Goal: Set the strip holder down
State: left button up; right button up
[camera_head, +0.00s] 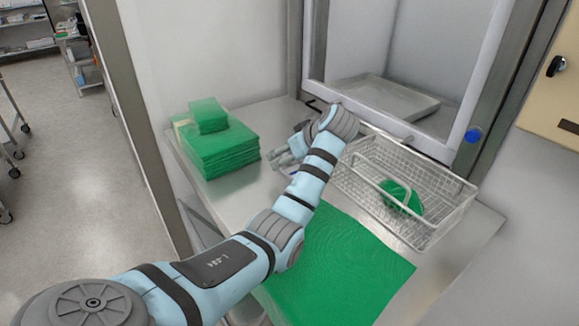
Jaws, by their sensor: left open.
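My left gripper (280,157) is over the steel table, between the green stack and the wire basket. It points left and down, and its fingers look apart. A small white and bluish thing (290,171) shows just below the fingers, partly hidden by my arm; I cannot tell whether it is the strip holder or whether it touches the gripper. No other strip holder can be made out. My right gripper is not in view.
A stack of folded green cloths (217,150) stands at the table's back left. A wire basket (350,178) with a green item (401,196) stands at the right. A green cloth (340,262) lies in front. Behind is an open hatch with a tray (385,97).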

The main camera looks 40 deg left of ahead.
pick_arm(q)
jog(key=shift+w+a+f+p, duration=0.3)
jog(key=shift+w+a+f, duration=0.75)
jog(key=shift+f, duration=0.15)
jog(key=shift+w+a+f, duration=0.1)
jog(key=shift+w+f, duration=0.1)
jog(key=shift+f, duration=0.05)
jog(key=shift+s+r, duration=0.1)
jog(key=shift+s, duration=0.2)
jog(key=shift+c, duration=0.4)
jog(key=shift+s+r, duration=0.15)
jog(key=shift+s, duration=0.1)
jog(key=c, duration=0.6)
jog(key=shift+w, duration=0.2)
grip_shut()
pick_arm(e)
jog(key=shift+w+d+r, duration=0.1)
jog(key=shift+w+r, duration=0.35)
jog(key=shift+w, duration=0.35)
pick_arm(q)
notch_tip(320, 180, up, 16)
jog(key=b, duration=0.6)
jog(key=shift+f, duration=0.2)
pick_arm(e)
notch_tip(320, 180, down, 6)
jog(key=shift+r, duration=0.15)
